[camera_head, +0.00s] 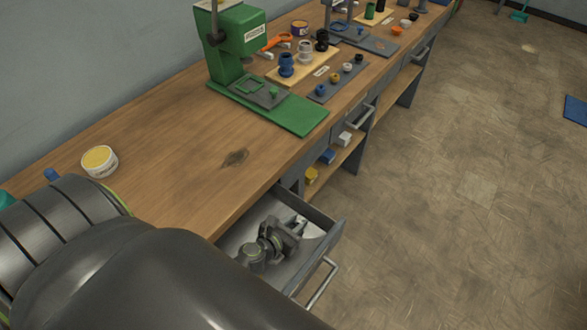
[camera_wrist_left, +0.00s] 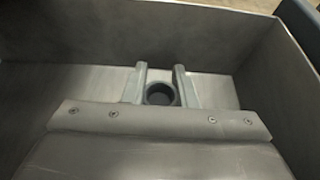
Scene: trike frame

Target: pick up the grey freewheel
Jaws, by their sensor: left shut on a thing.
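The grey freewheel (camera_wrist_left: 160,94), a small dark ring with a round hole, sits between the two fingers of my left gripper (camera_wrist_left: 159,88) in the left wrist view. The fingers are shut on it from both sides. In the head view my left gripper (camera_head: 292,228) is down inside the open drawer (camera_head: 318,262), under the bench's front edge. I cannot make out the freewheel in the head view, and its underside is hidden. My right gripper is not in view.
The drawer walls (camera_wrist_left: 240,60) stand close around the gripper. The wooden bench top (camera_head: 190,150) is above it. A green press (camera_head: 240,60), a white tub with a yellow top (camera_head: 99,161) and trays of small parts stand on the bench.

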